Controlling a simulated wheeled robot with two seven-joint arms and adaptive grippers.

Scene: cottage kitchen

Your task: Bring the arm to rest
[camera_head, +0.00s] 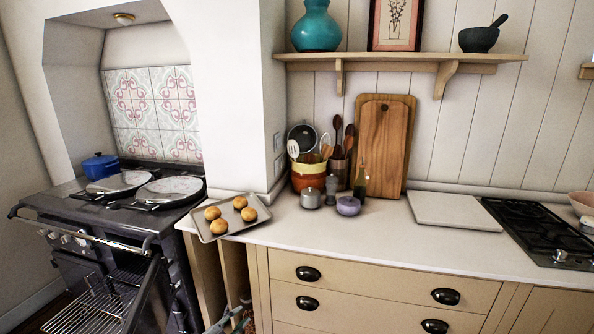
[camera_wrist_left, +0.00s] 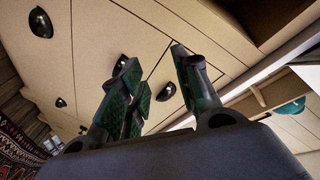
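My left gripper (camera_head: 232,318) shows only in small part at the bottom edge of the head view, low in front of the wooden cabinets. In the left wrist view, its green-padded fingers (camera_wrist_left: 156,72) are spread apart with nothing between them, so it is open and empty. Drawer fronts with dark cup handles show behind the fingers; the gap between fingers and fronts is hard to judge. My right gripper is in neither view.
A baking tray (camera_head: 206,232) with several buns lies at the counter's left end, its corner over the front edge. The dark range (camera_head: 120,222) has its oven door (camera_head: 148,300) open and a rack (camera_head: 85,312) showing. The white countertop (camera_head: 330,236) has free room at the front.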

